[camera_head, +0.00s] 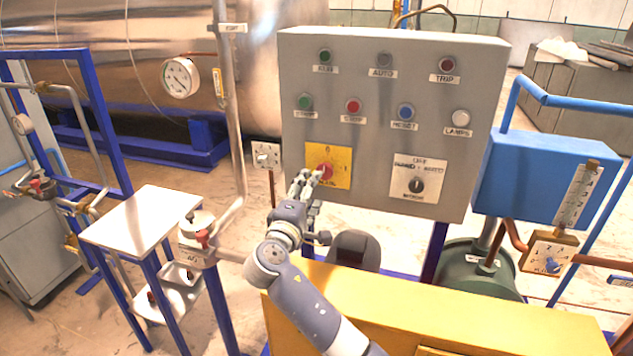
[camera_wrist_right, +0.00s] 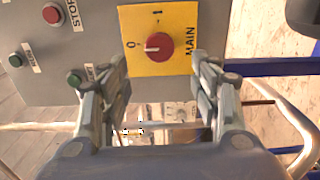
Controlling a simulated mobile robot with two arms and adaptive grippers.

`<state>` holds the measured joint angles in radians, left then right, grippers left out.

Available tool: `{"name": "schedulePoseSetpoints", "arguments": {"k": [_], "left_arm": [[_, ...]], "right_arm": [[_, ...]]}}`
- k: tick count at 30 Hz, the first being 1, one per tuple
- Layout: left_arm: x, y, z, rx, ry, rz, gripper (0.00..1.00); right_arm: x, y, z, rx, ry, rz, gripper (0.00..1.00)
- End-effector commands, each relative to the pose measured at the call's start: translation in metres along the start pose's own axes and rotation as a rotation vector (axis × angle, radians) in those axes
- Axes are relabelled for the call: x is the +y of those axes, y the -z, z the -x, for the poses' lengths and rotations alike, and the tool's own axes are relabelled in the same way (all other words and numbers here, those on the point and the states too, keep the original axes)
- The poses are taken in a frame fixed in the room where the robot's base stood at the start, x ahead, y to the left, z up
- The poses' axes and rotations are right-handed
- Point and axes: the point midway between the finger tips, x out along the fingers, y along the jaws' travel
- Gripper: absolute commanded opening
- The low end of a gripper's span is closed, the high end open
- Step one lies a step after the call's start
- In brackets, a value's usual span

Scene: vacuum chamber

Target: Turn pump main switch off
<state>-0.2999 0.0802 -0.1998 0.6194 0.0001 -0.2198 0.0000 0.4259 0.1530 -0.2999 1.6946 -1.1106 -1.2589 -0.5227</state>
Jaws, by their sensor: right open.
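The pump main switch is a red round knob (camera_head: 325,170) on a yellow plate (camera_head: 343,158) at the lower left of the grey control panel (camera_head: 300,60). In the right wrist view the knob (camera_wrist_right: 160,46) has a white mark on its left part, toward the "0"; the "1" is above it. My right gripper (camera_head: 311,178) is at the plate in the head view and partly covers it. In the wrist view my right gripper (camera_wrist_right: 159,62) is open and empty, its fingers apart below and to either side of the knob. My left gripper is not in view.
Buttons and lamps sit above the switch; a black selector (camera_head: 416,186) is to its right. A yellow cabinet (camera_head: 450,315) stands below the panel. A blue box (camera_head: 530,175) is at right.

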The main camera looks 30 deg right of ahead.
Motion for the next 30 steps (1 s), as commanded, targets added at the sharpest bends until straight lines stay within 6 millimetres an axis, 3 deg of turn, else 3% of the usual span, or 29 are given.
{"name": "schedulePoseSetpoints", "arguments": {"k": [3, 9, 26, 30], "left_arm": [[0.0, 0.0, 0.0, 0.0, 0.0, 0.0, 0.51], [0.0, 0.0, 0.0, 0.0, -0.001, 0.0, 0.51], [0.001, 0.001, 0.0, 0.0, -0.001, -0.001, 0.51], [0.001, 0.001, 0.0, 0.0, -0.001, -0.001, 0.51]], "right_arm": [[-0.001, 0.001, 0.022, 0.002, 0.003, 0.0, 0.57], [-0.001, 0.001, 0.041, 0.001, 0.001, 0.001, 0.57], [-0.001, 0.001, 0.043, 0.001, 0.002, 0.0, 0.57], [-0.026, -0.007, 0.048, 0.012, 0.07, -0.031, 0.57]]}}
